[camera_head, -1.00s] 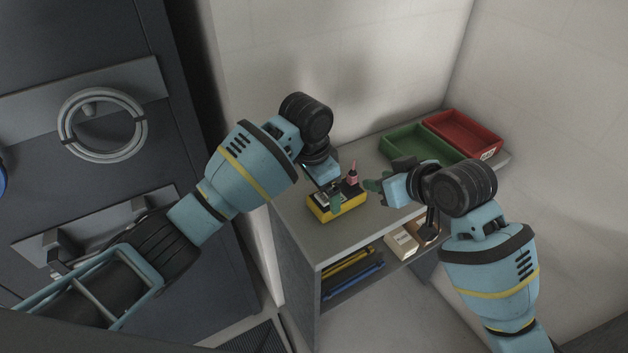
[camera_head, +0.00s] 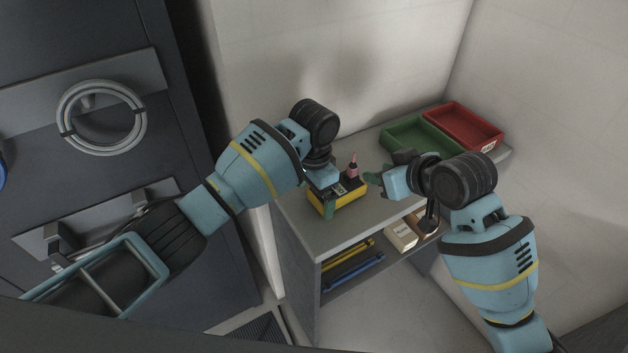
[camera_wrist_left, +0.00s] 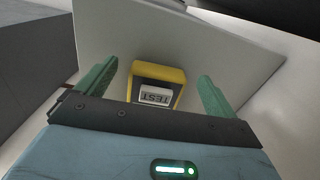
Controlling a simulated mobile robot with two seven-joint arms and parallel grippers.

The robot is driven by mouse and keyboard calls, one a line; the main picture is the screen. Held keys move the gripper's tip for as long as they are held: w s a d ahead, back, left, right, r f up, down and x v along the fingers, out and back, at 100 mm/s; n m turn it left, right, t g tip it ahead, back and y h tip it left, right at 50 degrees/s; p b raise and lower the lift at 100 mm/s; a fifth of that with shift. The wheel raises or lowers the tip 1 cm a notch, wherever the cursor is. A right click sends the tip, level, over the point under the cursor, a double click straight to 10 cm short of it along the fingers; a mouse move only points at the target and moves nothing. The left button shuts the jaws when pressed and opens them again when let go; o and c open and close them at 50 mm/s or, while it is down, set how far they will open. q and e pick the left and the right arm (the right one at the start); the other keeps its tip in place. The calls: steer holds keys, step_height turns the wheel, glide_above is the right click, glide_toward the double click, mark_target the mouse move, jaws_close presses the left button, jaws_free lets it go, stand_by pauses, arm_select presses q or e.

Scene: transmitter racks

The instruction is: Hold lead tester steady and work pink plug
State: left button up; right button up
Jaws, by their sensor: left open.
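The lead tester (camera_head: 349,198), a yellow and black box, sits on the bench top. The pink plug (camera_head: 353,168) stands upright at its back. In the left wrist view the tester (camera_wrist_left: 158,76) shows a TEST label between my open green fingers, with a gap on each side. My left gripper (camera_head: 325,205) is at the tester's left end and hides part of it. My right gripper (camera_head: 373,179) is just right of the tester and plug, apart from them. Its finger spacing is not clear.
A green tray (camera_head: 408,137) and a red tray (camera_head: 464,127) stand at the bench's back right. The bench (camera_head: 345,238) has a shelf below with blue and yellow items and a small box (camera_head: 401,236). A wall is close behind.

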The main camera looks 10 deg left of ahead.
arm_select(q)
steer(key=shift+f, duration=0.9)
steer(key=c, duration=1.2)
